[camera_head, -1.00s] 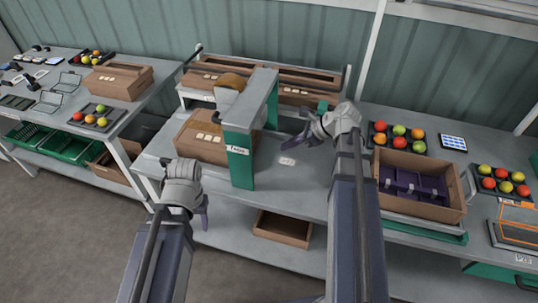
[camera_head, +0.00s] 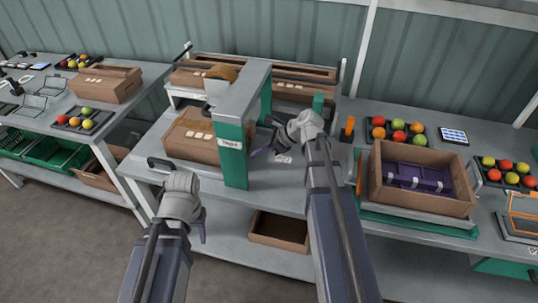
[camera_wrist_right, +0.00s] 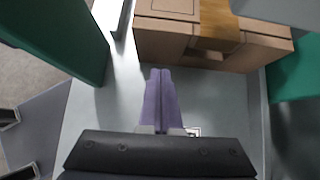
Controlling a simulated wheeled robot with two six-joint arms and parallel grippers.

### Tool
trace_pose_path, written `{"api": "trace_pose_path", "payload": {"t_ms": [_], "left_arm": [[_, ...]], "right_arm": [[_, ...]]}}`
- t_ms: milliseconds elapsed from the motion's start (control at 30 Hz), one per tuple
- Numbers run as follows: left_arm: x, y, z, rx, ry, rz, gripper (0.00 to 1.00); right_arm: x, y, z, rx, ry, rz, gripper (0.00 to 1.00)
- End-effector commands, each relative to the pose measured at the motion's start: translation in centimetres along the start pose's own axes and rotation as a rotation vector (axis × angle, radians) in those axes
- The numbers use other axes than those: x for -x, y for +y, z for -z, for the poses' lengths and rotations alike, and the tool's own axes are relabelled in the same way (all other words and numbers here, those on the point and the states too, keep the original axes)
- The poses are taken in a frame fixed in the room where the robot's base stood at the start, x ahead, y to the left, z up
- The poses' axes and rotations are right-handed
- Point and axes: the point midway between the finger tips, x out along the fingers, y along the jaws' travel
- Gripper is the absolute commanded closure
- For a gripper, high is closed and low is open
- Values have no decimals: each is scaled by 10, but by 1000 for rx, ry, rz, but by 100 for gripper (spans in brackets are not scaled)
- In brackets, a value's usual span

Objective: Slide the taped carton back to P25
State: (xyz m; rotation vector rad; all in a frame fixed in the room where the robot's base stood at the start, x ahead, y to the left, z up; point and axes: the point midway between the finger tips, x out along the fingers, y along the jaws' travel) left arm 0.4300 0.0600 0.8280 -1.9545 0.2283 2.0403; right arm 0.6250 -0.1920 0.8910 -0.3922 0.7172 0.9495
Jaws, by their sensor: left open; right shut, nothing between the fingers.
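The brown carton (camera_head: 190,142) with small pale labels on top sits on the bench, its right end at the green tape-machine arch (camera_head: 234,155). In the right wrist view the carton (camera_wrist_right: 160,45) lies ahead with a glossy brown tape strip on it. My right gripper (camera_head: 258,152) is shut and empty, low over the bench on the arch's right side, purple fingers pointing at the carton. In the right wrist view its fingertips (camera_wrist_right: 158,72) are close to the carton's face; contact is unclear. My left gripper (camera_head: 202,232) is open, in front of the bench. I cannot read a P25 mark.
A white label (camera_head: 283,159) lies on the bench right of my right gripper. More cartons stand on the rack (camera_head: 320,72) behind. An open carton with purple inserts (camera_head: 420,205) and tomato trays (camera_head: 398,132) are at right. Another carton (camera_head: 107,86) stands on the left table.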

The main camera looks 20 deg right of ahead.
Motion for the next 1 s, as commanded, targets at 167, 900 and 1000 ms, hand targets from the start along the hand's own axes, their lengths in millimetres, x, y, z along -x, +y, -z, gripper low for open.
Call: {"api": "trace_pose_path", "payload": {"t_ms": [167,900,1000], "left_arm": [[2,0,0,0,0,0,48],[2,0,0,0,0,0,48],[2,0,0,0,0,0,48]], "right_arm": [[-12,0,-15,2,1,-1,100],[-37,-1,-40,3,0,-2,100],[-43,-1,-47,2,-1,0,100]]}}
